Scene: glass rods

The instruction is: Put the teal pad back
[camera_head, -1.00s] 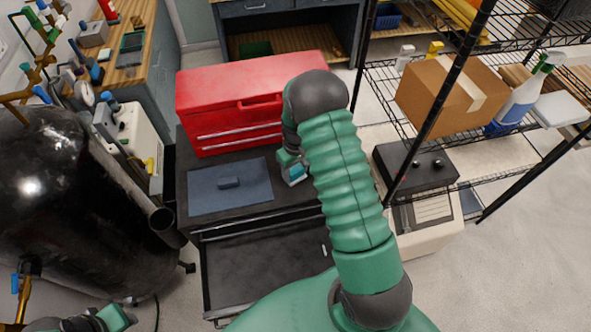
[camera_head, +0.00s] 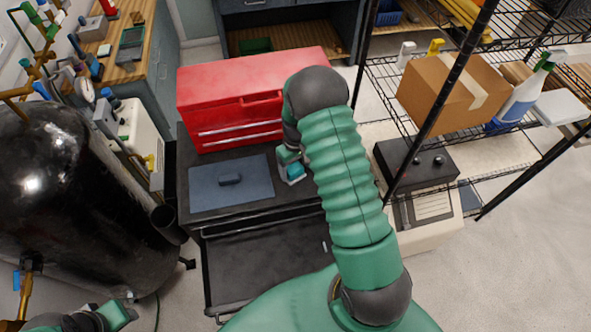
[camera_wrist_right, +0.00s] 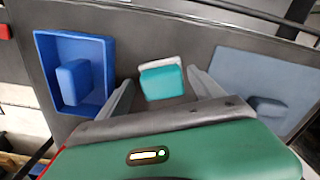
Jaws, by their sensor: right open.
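The teal pad (camera_wrist_right: 162,82), with a white edge along its far side, shows in the right wrist view between my right gripper's fingers. My right gripper (camera_wrist_right: 163,98) is open, with one finger on each side of the pad and a visible gap to it. In the head view the pad (camera_head: 294,171) shows by the right gripper (camera_head: 290,160), over the black cart top, partly hidden by my arm. Whether it rests flat on the cart I cannot tell. My left gripper (camera_head: 122,315) is at the bottom left, far from the pad; its jaws are unclear.
A blue tray (camera_wrist_right: 103,45) with a blue block (camera_wrist_right: 73,82) lies left of the pad in the wrist view. A blue-grey mat (camera_head: 205,197) with a dark blue block (camera_head: 230,179) lies on the cart. A red toolbox (camera_head: 220,95) stands behind; wire shelving is right.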

